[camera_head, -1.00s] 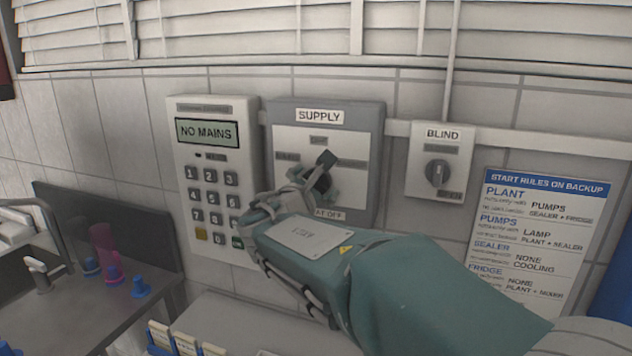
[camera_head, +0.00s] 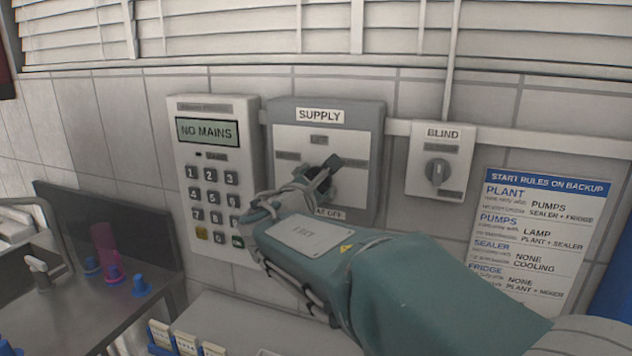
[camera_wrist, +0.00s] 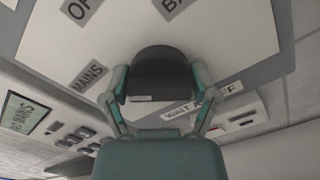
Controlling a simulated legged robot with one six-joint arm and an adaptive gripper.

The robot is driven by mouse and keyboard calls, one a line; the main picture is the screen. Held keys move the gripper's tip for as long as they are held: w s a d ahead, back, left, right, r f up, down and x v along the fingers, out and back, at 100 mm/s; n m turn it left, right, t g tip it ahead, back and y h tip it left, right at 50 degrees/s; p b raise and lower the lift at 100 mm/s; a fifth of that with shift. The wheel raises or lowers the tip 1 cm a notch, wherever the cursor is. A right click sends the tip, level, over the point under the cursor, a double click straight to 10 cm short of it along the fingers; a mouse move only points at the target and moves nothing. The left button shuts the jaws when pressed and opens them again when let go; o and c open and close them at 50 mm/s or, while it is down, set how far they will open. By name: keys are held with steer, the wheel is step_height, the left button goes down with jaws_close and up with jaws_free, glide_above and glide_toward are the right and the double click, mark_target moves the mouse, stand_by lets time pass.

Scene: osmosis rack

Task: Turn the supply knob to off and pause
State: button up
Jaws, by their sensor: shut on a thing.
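The supply panel (camera_head: 371,205) is a grey box with a white face, labelled SUPPLY, on the tiled wall. Its dark knob (camera_head: 334,162) tilts toward the upper right in the head view, toward the right-hand label. My gripper (camera_head: 321,181) reaches it from below right and hides part of it. In the wrist view, my gripper's teal fingers (camera_wrist: 159,88) are on both sides of the dark knob (camera_wrist: 160,68), shut on it. MAINS is on the left of the face there; other labels are cut off by the frame. A strip under the knob ends in AT OFF in the head view.
A keypad box (camera_head: 247,135) reading NO MAINS stands close on the left. A BLIND switch box (camera_head: 440,190) and a rules poster (camera_head: 540,240) are on the right. Below left are a sink counter and several blue-based pieces. Blinds hang above.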

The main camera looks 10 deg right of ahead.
steer(key=m, duration=1)
steer(key=shift+f, duration=0.2)
steer(key=shift+f+m, duration=0.1)
steer(key=shift+m, duration=0.3)
steer(key=o, duration=1)
steer(key=shift+d, duration=0.1)
